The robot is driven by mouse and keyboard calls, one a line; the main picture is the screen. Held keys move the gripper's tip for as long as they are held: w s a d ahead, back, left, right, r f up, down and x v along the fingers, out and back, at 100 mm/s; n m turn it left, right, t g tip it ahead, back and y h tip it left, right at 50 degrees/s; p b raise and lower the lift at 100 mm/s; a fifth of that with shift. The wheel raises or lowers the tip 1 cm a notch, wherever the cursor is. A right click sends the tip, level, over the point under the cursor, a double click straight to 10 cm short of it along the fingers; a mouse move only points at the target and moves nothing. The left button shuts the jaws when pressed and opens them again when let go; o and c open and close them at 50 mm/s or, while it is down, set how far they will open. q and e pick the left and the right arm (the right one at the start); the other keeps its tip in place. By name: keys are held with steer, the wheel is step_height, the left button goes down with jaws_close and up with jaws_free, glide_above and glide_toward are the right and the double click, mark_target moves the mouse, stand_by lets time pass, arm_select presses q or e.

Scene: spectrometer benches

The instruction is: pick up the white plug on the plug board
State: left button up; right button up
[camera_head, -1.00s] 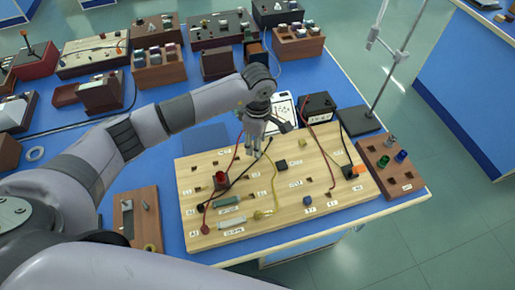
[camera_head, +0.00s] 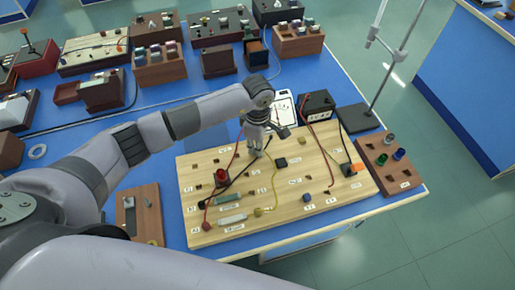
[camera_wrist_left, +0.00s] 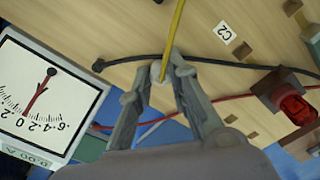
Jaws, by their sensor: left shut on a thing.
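The wooden plug board (camera_head: 226,170) lies on the blue bench and carries coloured plugs, leads and labels. My left gripper (camera_head: 257,153) is low over its far part in the head view. In the left wrist view the same gripper (camera_wrist_left: 166,72) has its fingers closed around the small white plug (camera_wrist_left: 157,74), of which only a little shows between the tips. A yellow lead (camera_wrist_left: 175,30) passes at the fingertips. In the head view the fingers hide the white plug. My right gripper is not in view.
A black lead (camera_wrist_left: 225,62) crosses close to the fingertips. A red plug block (camera_wrist_left: 296,108) stands to the right, and a dial meter (camera_wrist_left: 48,92) to the left. A stand with a pole (camera_head: 381,85) rises behind the board's right side.

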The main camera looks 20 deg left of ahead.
arm_select(q)
jaws_close()
